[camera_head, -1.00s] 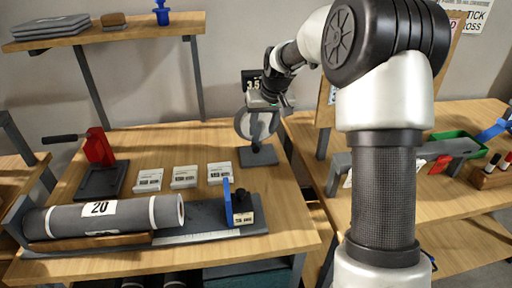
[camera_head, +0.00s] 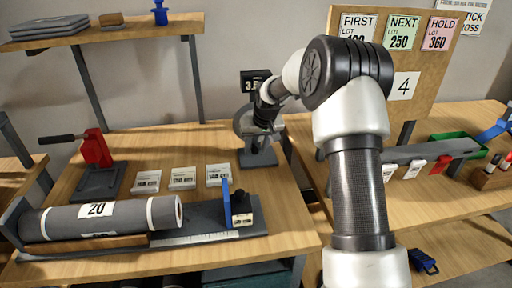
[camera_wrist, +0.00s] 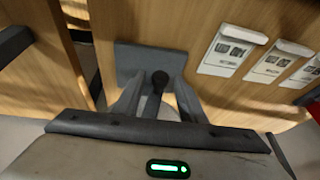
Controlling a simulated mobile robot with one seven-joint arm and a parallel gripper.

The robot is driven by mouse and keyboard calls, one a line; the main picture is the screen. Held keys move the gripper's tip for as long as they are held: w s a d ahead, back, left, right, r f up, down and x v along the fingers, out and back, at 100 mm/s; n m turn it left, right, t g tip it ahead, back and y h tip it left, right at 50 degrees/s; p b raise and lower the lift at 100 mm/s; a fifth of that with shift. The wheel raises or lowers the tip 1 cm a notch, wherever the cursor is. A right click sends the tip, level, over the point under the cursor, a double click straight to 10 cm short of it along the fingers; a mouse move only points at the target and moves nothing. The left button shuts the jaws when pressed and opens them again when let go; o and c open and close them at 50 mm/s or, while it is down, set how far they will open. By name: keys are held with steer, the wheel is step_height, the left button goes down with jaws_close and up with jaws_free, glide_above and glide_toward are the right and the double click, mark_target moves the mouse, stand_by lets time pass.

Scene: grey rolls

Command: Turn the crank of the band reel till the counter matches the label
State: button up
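The band reel (camera_head: 242,122) is a grey disc on a dark grey base at the back right of the bench. Its small black counter (camera_head: 252,82) sits above it and seems to read 3.5, with the last part hidden by my arm. My gripper (camera_head: 264,128) is at the reel's right side. In the wrist view, a dark round knob (camera_wrist: 160,78), which looks like the crank's end, lies between my two grey fingers (camera_wrist: 160,88). I cannot tell if they press on it. The reel's base (camera_wrist: 128,60) shows beyond. Three white printed cards (camera_head: 182,178) lie on the bench; their text is too small to read.
A grey roll (camera_head: 58,224) labelled 20 lies at the front left, beside a blue-and-black stop (camera_head: 238,205). A red lever device (camera_head: 97,150) stands behind. A board (camera_head: 425,110) with lot cards rises at the right. A gap separates the two benches.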

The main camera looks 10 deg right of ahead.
jaws_close()
steer(key=shift+y, duration=0.4)
steer(key=y, duration=0.2)
steer(key=a+y, duration=0.1)
steer(key=shift+a+r+m+b, duration=0.1)
steer(key=shift+r+m+b, duration=0.2)
steer(key=shift+m, duration=0.1)
steer(key=y+b, duration=0.1)
steer(key=y, duration=0.1)
steer(key=a+y+b, duration=0.1)
steer(key=shift+r+m+t+y, duration=0.3)
steer(key=shift+r+m+y, duration=0.1)
steer(key=shift+a+r+m+t+y+b, duration=0.2)
steer(key=shift+r+y+b, duration=0.35)
steer(key=shift+y, duration=0.4)
steer(key=shift+a+r+m+t+y+b, duration=0.15)
steer(key=shift+r+m+y+b, duration=0.2)
steer(key=shift+y+b, duration=0.5)
steer(key=shift+a+r+m+t+y+b, duration=0.2)
steer(key=shift+r+y+b, duration=0.35)
steer(key=shift+y, duration=0.45)
